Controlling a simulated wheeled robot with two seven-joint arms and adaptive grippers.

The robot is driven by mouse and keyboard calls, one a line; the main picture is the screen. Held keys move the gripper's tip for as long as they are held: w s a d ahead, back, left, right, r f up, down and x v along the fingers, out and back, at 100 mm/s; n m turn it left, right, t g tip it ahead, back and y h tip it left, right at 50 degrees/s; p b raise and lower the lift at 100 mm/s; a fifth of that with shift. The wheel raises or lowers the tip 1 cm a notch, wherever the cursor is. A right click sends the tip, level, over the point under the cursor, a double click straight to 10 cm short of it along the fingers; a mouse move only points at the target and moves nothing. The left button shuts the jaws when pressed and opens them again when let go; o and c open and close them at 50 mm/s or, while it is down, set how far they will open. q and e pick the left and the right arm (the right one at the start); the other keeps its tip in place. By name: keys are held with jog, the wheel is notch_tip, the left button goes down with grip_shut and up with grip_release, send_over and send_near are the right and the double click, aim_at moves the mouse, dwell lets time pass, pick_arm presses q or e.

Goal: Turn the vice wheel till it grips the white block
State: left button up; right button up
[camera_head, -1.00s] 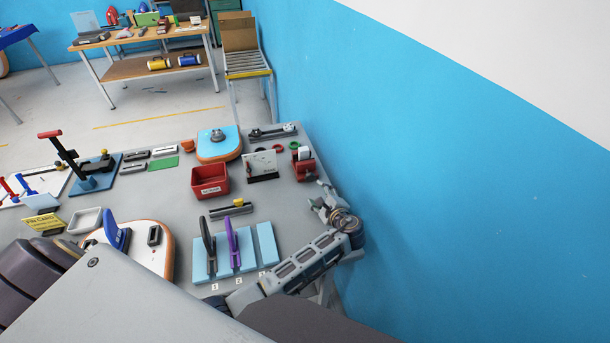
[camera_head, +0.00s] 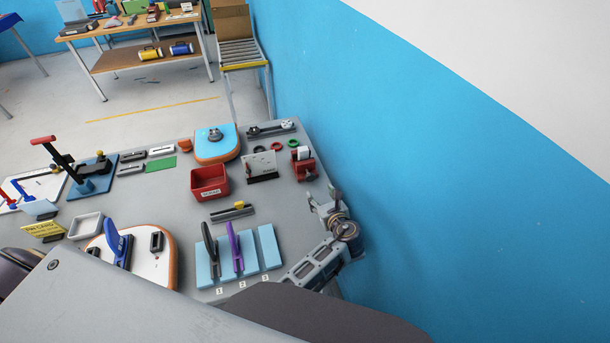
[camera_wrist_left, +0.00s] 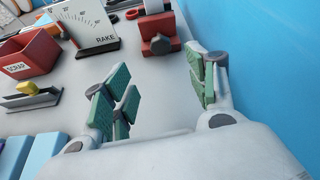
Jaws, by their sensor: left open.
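The small red vice (camera_head: 305,172) stands near the right edge of the grey bench, with the white block (camera_head: 303,153) at its top. In the left wrist view the red vice (camera_wrist_left: 160,24) is ahead of the fingers, with a dark round wheel (camera_wrist_left: 160,44) on its near side. The block shows only partly at that frame's top edge. I cannot tell whether the jaws touch it. My left gripper (camera_head: 322,200) is open and empty, short of the vice on its near side. The green-padded fingers (camera_wrist_left: 163,92) are apart, touching nothing. My right gripper is not in view.
A white RAKE gauge plate (camera_head: 261,166) and a red scrap bin (camera_head: 209,182) stand left of the vice. Red and green rings (camera_head: 277,146) lie behind. The blue wall (camera_head: 400,190) is close on the right. The bench between gripper and vice is clear.

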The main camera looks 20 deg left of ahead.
pick_arm(q)
jog(key=shift+m, duration=0.3)
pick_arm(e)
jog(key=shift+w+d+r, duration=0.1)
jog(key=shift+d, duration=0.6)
pick_arm(q)
send_near(310, 178)
jog(key=x, duration=0.4)
jog(key=shift+b+x, duration=1)
jog(key=shift+x, duration=0.55)
jog(key=shift+b+x, duration=0.95)
jog(key=shift+x, duration=0.15)
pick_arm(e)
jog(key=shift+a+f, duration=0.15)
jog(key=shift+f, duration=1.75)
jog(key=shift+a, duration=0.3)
pick_arm(q)
jog(key=c, duration=1)
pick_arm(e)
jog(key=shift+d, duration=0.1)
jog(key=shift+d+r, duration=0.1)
